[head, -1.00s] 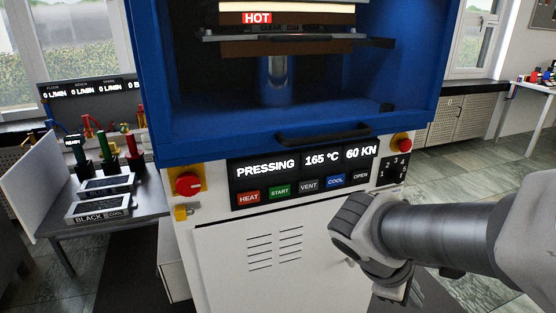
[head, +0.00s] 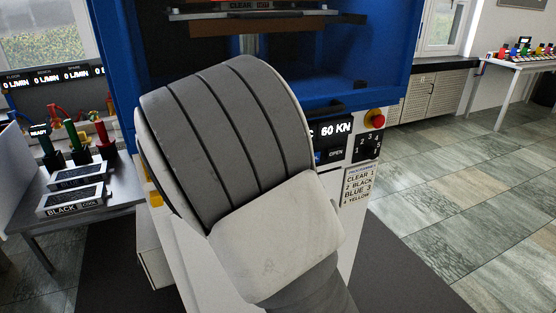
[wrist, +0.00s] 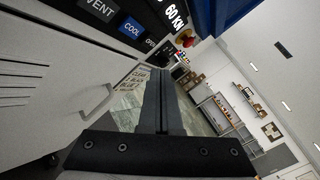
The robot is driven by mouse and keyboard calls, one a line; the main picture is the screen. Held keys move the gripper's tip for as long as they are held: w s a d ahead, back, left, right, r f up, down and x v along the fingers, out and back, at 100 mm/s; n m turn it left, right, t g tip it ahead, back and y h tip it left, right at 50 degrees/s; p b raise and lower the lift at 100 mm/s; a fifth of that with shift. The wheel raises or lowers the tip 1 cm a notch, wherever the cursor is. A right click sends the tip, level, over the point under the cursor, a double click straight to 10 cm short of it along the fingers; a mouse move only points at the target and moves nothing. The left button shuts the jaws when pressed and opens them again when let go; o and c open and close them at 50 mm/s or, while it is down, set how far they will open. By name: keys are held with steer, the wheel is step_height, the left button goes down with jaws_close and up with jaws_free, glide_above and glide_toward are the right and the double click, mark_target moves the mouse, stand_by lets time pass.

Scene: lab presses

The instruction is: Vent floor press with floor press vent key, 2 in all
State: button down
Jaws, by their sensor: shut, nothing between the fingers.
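The floor press (head: 385,60) has a blue frame over a white cabinet. Its display (head: 335,128) shows 60 KN; the rest is hidden behind my arm in the head view. The vent key (wrist: 98,9) shows at the top left of the wrist view, beside the blue COOL key (wrist: 131,28). In the head view my arm covers the vent key. My gripper (wrist: 161,88) is shut and empty in the wrist view, with its fingers to the right of the keys and apart from them. The gripper is hidden in the head view.
A cabinet handle (wrist: 98,100) sticks out near my fingers. The floor at right is clear.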

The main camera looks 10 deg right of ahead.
steer(key=shift+w+a+f+n+t+y, duration=0.15)
steer(key=shift+w+a+n+t+y, duration=0.15)
steer(key=shift+a+n, duration=0.3)
steer(key=shift+w+a+f+n+t+y, duration=0.2)
steer(key=shift+a+n+t+y, duration=0.1)
steer(key=shift+a+n+y, duration=0.25)
steer(key=shift+d, duration=0.1)
steer(key=w+a, duration=0.2)
steer(key=w, duration=0.6)
steer(key=shift+w+b, duration=0.25)
steer(key=shift+b, duration=0.05)
steer(key=shift+a+r, duration=0.1)
stand_by(1.1)
steer(key=shift+w+a+p, duration=0.1)
steer(key=shift+w+p, duration=0.2)
steer(key=shift+w, duration=0.1)
